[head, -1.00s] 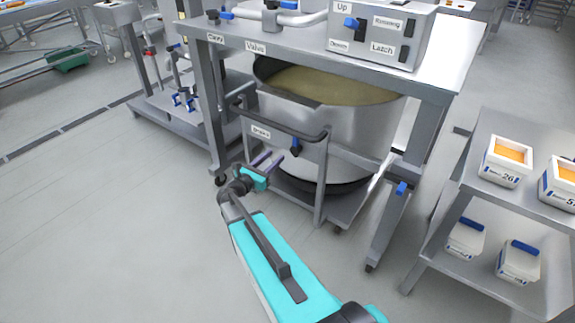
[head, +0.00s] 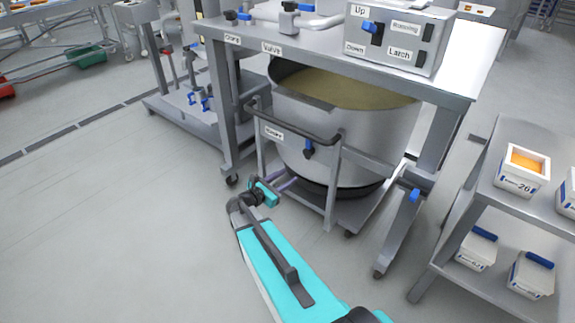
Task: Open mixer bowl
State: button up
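The mixer bowl (head: 345,133) is a large steel vessel with pale contents, sitting in a wheeled frame under the grey mixer table (head: 240,57). A bar handle (head: 290,122) with a blue-and-black knob (head: 308,149) is at the front of the bowl's frame. My teal arm reaches up from the bottom. My gripper (head: 283,186) is low in front of the frame, below the handle and knob and apart from them. Its fingers are small and partly hidden by my wrist, so I cannot tell whether they are open.
A control box (head: 395,38) with Up, Down, Running and Latch labels stands on the mixer table. At right, a steel shelf (head: 520,240) holds white containers. A hinged leg with a blue catch (head: 413,195) stands right of the bowl.

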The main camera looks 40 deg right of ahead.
jog(key=s+a+f+m+g+y, duration=0.2)
jog(key=s+a+f+m+y, duration=0.25)
jog(key=s+a+f, duration=0.5)
jog(key=s+a+f+m+g+y, duration=0.3)
jog(key=s+a+f+m, duration=0.3)
jog(key=f, duration=0.6)
jog(key=s+a+f+m+g+y, duration=0.1)
jog(key=s+a+f+m+y, duration=0.2)
jog(key=s+a, duration=0.6)
jog(key=s+a+f+m+g+y, duration=0.2)
jog(key=s+a+f+m+y, duration=0.2)
jog(key=s+a, duration=0.5)
jog(key=a+m+y, duration=0.1)
jog(key=a, duration=0.2)
jog(key=shift+a+f, duration=0.25)
jog(key=shift+a, duration=0.05)
jog(key=shift+y, duration=0.25)
